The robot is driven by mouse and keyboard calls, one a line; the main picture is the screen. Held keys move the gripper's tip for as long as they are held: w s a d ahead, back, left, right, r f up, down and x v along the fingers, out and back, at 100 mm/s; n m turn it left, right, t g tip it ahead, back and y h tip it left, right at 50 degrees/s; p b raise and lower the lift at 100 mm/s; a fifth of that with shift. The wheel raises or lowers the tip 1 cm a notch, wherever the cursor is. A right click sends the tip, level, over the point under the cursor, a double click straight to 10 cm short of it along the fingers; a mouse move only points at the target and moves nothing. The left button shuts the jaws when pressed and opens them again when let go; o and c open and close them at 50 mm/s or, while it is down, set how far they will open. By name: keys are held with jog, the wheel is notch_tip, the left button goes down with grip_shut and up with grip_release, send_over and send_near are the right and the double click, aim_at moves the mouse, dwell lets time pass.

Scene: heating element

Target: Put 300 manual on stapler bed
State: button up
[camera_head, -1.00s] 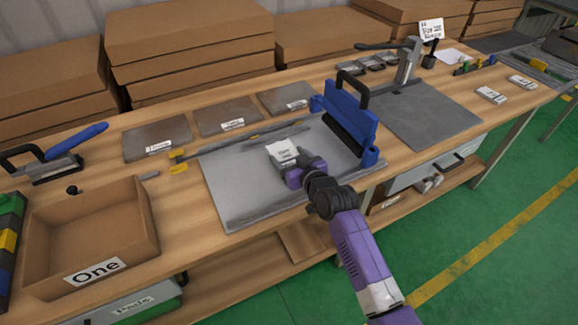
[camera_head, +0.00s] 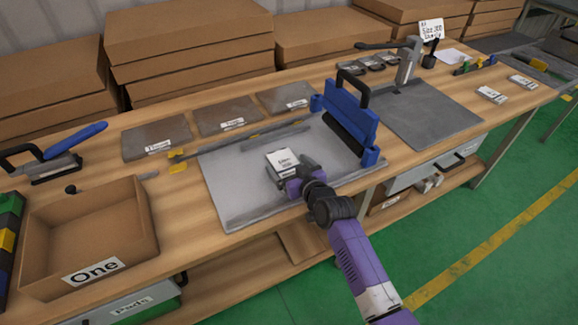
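My gripper (camera_head: 286,181) is over the grey plate (camera_head: 232,205) with the blue press. A small white manual (camera_head: 282,160) with dark print is at its fingers, over the middle of that plate. The fingers are mostly hidden by the manual and the wrist, so the grip is hard to make out. The stapler (camera_head: 405,62) has a tall grey head and a long dark lever. Its flat grey bed (camera_head: 425,112) lies to the right of the blue press and is bare.
The upright blue press (camera_head: 345,115) with a black handle stands between my gripper and the stapler bed. White booklets (camera_head: 491,95) lie at the table's right. A cardboard box marked One (camera_head: 90,235) sits at the left.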

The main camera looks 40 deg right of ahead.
jog(key=shift+r, duration=0.1)
jog(key=shift+s+r, duration=0.1)
jog(key=v, duration=1.1)
jog(key=shift+s+a+r, duration=0.1)
jog(key=shift+s+a, duration=0.05)
jog(key=shift+s, duration=0.2)
